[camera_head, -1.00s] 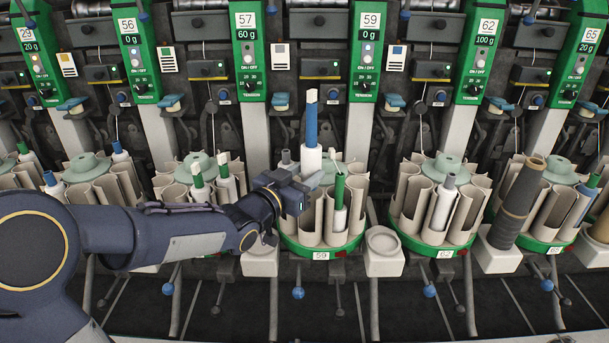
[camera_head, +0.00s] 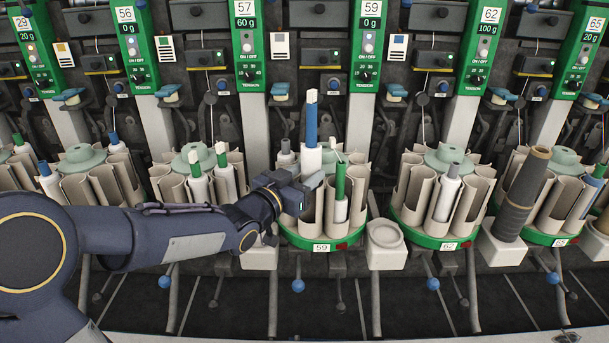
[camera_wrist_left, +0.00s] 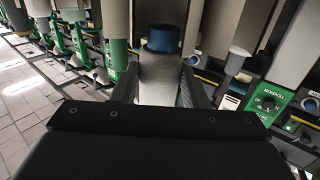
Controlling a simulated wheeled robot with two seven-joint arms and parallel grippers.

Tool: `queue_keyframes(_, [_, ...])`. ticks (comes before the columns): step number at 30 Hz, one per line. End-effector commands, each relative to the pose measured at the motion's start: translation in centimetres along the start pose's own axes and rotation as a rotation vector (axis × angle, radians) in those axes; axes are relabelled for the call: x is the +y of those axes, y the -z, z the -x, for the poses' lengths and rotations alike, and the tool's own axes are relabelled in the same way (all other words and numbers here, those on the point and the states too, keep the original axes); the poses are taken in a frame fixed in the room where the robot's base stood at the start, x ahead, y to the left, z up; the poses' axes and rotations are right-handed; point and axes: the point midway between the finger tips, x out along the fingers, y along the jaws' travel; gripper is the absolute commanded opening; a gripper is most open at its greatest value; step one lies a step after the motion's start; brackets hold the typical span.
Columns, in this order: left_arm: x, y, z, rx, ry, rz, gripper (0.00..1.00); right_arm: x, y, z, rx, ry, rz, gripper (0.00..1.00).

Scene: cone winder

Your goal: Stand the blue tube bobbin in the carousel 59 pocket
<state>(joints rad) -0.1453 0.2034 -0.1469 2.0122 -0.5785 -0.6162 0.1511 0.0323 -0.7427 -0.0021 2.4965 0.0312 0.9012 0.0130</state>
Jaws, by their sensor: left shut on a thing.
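The blue tube bobbin (camera_head: 311,128), a blue tube with a white-tipped top and white yarn below, stands upright above carousel 59 (camera_head: 290,236). My left gripper (camera_head: 309,186) is shut on its lower part, at the left front of the carousel's beige pockets. The bobbin's lower end is hidden behind the gripper and pocket walls, so I cannot tell if it is inside a pocket. In the left wrist view, the white bobbin body with a blue end (camera_wrist_left: 163,38) sits between the fingers (camera_wrist_left: 160,85). My right gripper is not in view.
Carousel 59 also holds a green-tipped bobbin (camera_head: 340,190) on the right and a grey-tipped one (camera_head: 286,150) behind. Carousel 62 (camera_head: 425,241) stands to the right. A white stand (camera_head: 386,256) is between them. Green tension panels (camera_head: 366,45) rise behind.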

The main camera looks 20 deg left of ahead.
Motion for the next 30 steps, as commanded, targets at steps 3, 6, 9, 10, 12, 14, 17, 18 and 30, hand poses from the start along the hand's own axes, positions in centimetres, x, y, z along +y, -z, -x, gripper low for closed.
queue_keyframes(3, [0.0, 0.0, 0.0, 0.002, 0.0, 0.0, 0.16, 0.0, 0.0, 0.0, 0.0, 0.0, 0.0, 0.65])
queue_keyframes(6, [0.0, 0.1, 0.0, 0.002, 0.0, 0.0, 0.16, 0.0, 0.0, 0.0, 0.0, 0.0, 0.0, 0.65])
queue_keyframes(9, [0.0, 0.1, 0.0, 0.002, 0.0, 0.0, 0.49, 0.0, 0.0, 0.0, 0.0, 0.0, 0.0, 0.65])
queue_keyframes(10, [0.0, 0.1, 0.0, 0.002, 0.0, 0.0, 0.53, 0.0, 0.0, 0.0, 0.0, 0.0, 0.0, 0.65])
queue_keyframes(12, [0.0, 0.1, 0.0, 0.002, 0.0, 0.0, 0.62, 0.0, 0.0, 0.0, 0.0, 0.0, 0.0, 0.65])
queue_keyframes(14, [0.0, 0.0, 0.0, 0.001, 0.0, 0.0, 0.65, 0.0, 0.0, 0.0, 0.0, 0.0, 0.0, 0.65])
queue_keyframes(17, [0.0, 0.0, 0.0, 0.001, 0.0, 0.0, 0.65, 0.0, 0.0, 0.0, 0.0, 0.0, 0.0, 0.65])
queue_keyframes(18, [0.0, 0.0, 0.0, 0.001, 0.0, 0.0, 0.65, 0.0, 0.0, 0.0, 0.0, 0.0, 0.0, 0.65])
queue_keyframes(30, [-0.1, 0.1, 4.2, 0.002, 0.002, 0.0, 0.65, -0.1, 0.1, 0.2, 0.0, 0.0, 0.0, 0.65])
